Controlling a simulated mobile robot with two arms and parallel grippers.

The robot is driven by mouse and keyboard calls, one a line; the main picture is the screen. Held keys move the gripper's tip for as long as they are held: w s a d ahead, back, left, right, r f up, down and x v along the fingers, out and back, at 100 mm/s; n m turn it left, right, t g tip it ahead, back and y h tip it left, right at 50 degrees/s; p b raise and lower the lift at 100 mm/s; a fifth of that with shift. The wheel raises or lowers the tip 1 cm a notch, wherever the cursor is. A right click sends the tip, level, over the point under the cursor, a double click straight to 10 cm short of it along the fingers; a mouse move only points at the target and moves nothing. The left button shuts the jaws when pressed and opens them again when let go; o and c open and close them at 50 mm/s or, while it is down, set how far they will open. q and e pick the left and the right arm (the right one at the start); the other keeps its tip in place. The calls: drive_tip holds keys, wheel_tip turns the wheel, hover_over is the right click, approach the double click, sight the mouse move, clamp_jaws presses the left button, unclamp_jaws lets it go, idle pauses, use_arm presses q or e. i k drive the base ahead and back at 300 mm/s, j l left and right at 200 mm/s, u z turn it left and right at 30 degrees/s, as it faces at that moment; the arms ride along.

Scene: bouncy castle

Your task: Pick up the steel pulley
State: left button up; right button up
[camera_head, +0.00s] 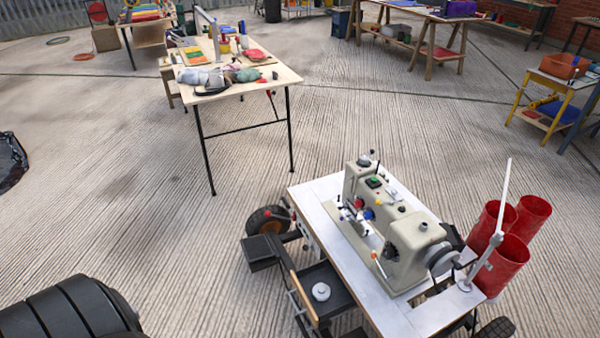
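A small round pale-grey metal piece (321,291), which looks like the steel pulley, lies in a black tray (324,278) at the left side of the sewing machine table. It is small in the picture, so its groove or bore cannot be made out. Neither of my grippers shows in the head view.
A cream sewing machine (402,240) stands on a wheeled white-topped table (315,197). Red bins (505,262) stand to its right. A cluttered worktable (285,76) stands farther back. Open concrete floor lies left of the machine table. A black ribbed shape (70,310) fills the bottom left corner.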

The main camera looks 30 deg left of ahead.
sight(321, 291)
drive_tip(key=u, duration=1)
